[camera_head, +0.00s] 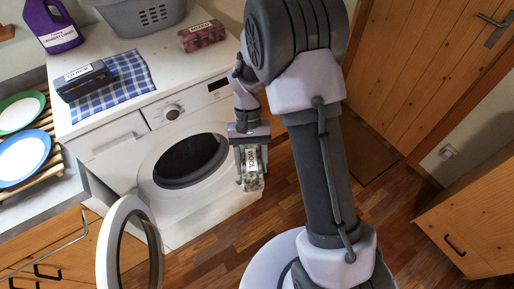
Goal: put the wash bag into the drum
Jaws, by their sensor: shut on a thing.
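A white front-loading washing machine stands at the left centre, its round door (120,243) swung open to the left. The dark drum (190,158) shows through the opening. My gripper (251,172) points down in front of the machine, to the right of the drum opening. It is shut on a pale patterned bag (251,182) with a white label that seems to read "WOOL". Other bags lie on top of the machine: a dark one labelled "QUICK" (84,81) on a blue checked cloth (120,88), and a dark red patterned one labelled "MIXED" (202,36).
A grey basket (143,16) and a purple detergent bottle (53,27) stand at the back of the machine top. Plates (22,158) sit on a rack at the left. The open door juts out at the front left. Wooden floor (205,255) is free before the machine.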

